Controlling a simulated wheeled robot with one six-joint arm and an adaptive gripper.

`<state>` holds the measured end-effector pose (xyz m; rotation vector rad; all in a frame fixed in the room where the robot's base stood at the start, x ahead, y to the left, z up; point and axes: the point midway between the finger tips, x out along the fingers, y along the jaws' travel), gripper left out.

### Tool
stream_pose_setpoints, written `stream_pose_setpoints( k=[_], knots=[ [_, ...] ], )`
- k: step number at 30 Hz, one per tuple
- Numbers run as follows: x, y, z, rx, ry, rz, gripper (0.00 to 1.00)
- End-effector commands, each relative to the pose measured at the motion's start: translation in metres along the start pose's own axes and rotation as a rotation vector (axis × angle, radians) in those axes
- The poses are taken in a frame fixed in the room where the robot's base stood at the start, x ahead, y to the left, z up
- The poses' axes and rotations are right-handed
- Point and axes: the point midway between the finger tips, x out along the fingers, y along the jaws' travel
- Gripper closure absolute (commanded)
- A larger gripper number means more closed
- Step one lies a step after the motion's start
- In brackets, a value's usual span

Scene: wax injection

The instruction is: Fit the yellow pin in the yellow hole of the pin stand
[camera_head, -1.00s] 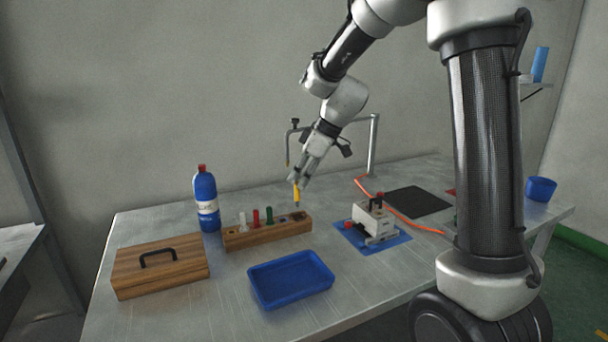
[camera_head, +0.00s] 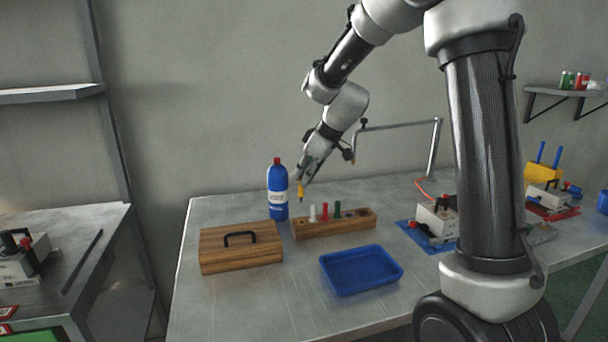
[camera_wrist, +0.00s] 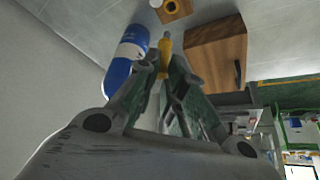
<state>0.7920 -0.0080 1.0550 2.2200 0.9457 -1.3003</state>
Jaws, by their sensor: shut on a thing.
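My gripper (camera_head: 303,180) is shut on the yellow pin (camera_head: 300,192), which points down, slightly tilted in the head view. The pin also shows between the fingers in the wrist view (camera_wrist: 165,46). The wooden pin stand (camera_head: 338,229) lies below, with white, red and green pins upright in it. In the head view the pin tip is over or behind the stand's left end, apparently clear of it; its exact height is unclear. In the wrist view a yellow-ringed hole (camera_wrist: 172,5) shows on the stand beyond the pin tip, near the picture's top edge.
A blue bottle (camera_head: 278,192) stands close to the left of my gripper. A wooden box with a black handle (camera_head: 241,250) lies left of the stand. A blue tray (camera_head: 362,270) is in front of it. A clamp device (camera_head: 436,222) on a blue mat stands to the right.

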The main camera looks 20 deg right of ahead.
Motion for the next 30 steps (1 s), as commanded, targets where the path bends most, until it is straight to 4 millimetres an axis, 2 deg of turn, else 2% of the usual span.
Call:
stream_pose_setpoints(
  k=[16,30],
  knots=[
    [0.042,0.0,0.024,0.001,-0.001,-0.001,1.0],
    [0.049,0.0,0.028,0.0,-0.001,0.0,1.0]
  ],
)
